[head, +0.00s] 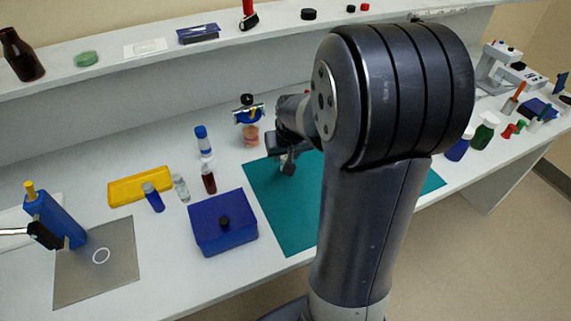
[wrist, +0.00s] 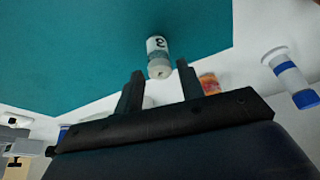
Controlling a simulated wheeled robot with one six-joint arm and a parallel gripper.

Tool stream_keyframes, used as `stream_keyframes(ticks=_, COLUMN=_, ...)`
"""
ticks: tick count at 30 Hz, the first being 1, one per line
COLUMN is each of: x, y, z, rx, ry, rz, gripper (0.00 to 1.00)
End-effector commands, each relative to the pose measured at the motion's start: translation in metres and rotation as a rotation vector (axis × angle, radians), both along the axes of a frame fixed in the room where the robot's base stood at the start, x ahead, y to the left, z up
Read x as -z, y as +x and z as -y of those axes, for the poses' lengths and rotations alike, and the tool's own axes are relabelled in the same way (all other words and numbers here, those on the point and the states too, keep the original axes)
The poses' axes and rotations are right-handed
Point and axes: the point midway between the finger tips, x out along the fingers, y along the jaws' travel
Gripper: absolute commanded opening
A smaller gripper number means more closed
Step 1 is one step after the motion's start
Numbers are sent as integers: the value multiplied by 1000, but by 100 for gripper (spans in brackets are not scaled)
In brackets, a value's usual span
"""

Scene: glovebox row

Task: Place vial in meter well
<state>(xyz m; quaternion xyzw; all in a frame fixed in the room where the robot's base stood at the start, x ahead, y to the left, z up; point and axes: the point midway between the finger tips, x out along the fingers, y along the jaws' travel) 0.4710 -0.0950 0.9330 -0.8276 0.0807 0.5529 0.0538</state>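In the wrist view a small white vial (wrist: 158,57) with a dark "3" and a blue-grey band is over the teal mat (wrist: 90,40). My gripper (wrist: 160,80) is open, its two dark fingers apart. The vial shows just beyond the fingertips, roughly between them, and I see no grip on it. In the head view my gripper (head: 287,163) is low over the teal mat (head: 275,215), and I cannot make out the vial there. I cannot tell which thing is the meter; no open well is clearly visible.
A blue box (head: 222,228) with a black knob stands left of the mat. Near it are a dark red vial (head: 208,181), a clear vial (head: 181,188), a blue vial (head: 153,198) and a yellow tray (head: 140,187). A grey plate (head: 120,280) with a white ring lies far left.

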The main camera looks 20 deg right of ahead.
Motion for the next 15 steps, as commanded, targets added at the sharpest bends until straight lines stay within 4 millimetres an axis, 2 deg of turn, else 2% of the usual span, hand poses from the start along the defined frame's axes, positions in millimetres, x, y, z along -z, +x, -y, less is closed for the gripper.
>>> stream_keyframes(ticks=2, x=0, y=0, z=0, rx=0, ry=0, rz=0, gripper=30)
stream_keyframes(ticks=13, x=0, y=0, z=0, rx=0, ry=0, rz=0, gripper=0)
stream_keyframes(ticks=15, x=0, y=0, z=0, rx=0, ry=0, rz=0, gripper=0)
